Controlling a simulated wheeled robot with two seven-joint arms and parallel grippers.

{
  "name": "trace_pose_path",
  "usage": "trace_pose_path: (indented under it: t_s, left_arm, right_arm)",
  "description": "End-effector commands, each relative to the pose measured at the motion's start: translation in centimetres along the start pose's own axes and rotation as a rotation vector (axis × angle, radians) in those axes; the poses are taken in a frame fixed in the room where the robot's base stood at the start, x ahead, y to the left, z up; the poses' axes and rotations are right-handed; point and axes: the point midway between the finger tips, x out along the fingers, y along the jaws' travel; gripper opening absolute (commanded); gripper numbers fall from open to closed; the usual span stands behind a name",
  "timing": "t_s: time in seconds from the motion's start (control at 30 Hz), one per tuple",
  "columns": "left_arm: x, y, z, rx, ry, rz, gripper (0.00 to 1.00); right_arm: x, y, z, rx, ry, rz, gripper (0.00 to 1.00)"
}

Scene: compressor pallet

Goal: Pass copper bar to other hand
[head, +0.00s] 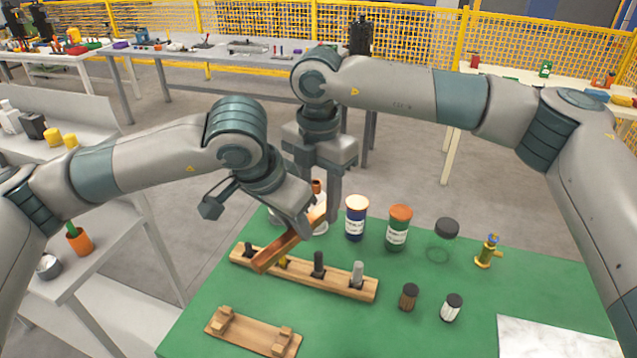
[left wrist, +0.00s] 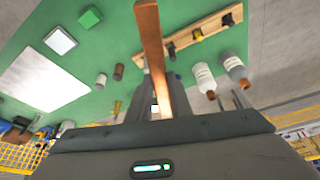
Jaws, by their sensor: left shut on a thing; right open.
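The copper bar (head: 286,242) is a long flat orange-brown bar, held tilted above the slotted wooden rack. My left gripper (head: 312,222) is shut on its upper far end; its fingers are partly hidden. The bar's free end points toward the lower left in the head view. In the left wrist view the bar (left wrist: 152,42) stretches away from the gripper over the green table. My right gripper (head: 322,200) is open, pointing down just behind and above the left one, close to the bar's held end. Whether it touches the bar cannot be told.
The wooden rack (head: 337,284) with several pegs lies under the bar on the green table (head: 420,335). A small wooden cradle (head: 250,335) lies in front. Labelled jars (head: 356,220), (head: 398,230) and a brass fitting (head: 488,252) stand right. A white plate (head: 550,338) lies front right.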

Motion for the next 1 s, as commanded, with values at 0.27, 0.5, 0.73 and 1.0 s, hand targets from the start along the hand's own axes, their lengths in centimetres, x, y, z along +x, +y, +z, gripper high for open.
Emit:
trace_pose_path:
  t_s: [0.27,0.5,0.73,1.0]
  left_arm:
    - [-0.06,-0.01,-0.05,0.0,0.002,0.0,0.0]
    - [-0.06,-0.01,-0.05,0.0,0.002,0.0,0.0]
    - [-0.06,-0.01,-0.05,0.0,0.002,0.0,0.0]
    - [-0.04,-0.01,-0.03,0.0,0.001,0.0,0.4]
  right_arm:
    - [1.25,-0.02,-0.01,-0.001,-0.001,0.0,0.41]
    - [1.27,-0.01,-0.01,-0.001,-0.001,0.0,0.41]
    - [1.26,-0.01,-0.01,-0.001,0.0,0.0,0.0]
    - [1.19,0.01,-0.02,-0.001,0.0,0.001,0.0]
